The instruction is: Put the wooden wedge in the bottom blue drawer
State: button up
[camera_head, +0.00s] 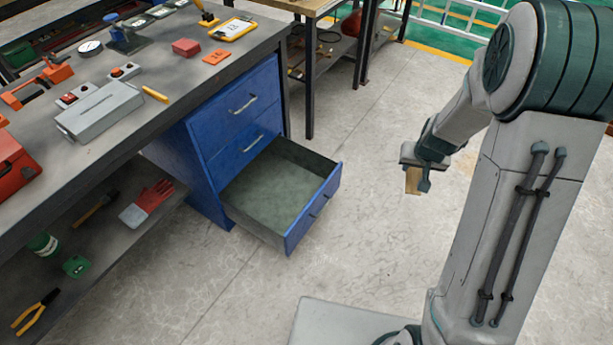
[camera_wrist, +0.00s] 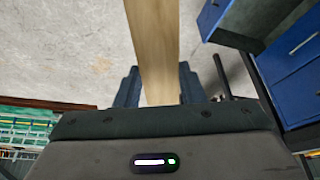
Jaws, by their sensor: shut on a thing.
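The wooden wedge (camera_head: 413,180) hangs in my gripper (camera_head: 416,185), to the right of the blue drawer unit and above the open floor. In the wrist view the wedge (camera_wrist: 156,45) is a pale wooden bar between the two dark fingers of my gripper (camera_wrist: 158,88), which are shut on it. The bottom blue drawer (camera_head: 313,212) is pulled out, and its inside looks empty. My gripper is apart from the drawer, to its right. Part of a blue drawer (camera_wrist: 211,14) shows at the top right of the wrist view.
The two upper drawers (camera_head: 245,105) are closed. The workbench (camera_head: 150,120) above holds a grey box (camera_head: 99,111) and several tools. Its lower shelf (camera_head: 105,240) holds gloves, a hammer and pliers. Bare concrete floor (camera_head: 365,235) lies between the drawer and my arm.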

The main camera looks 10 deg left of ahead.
aim_at(281, 217)
jog(key=u, duration=0.05)
jog(key=i, duration=0.9)
jog(key=u, duration=0.75)
jog(key=i, duration=0.4)
jog(key=u, duration=0.4)
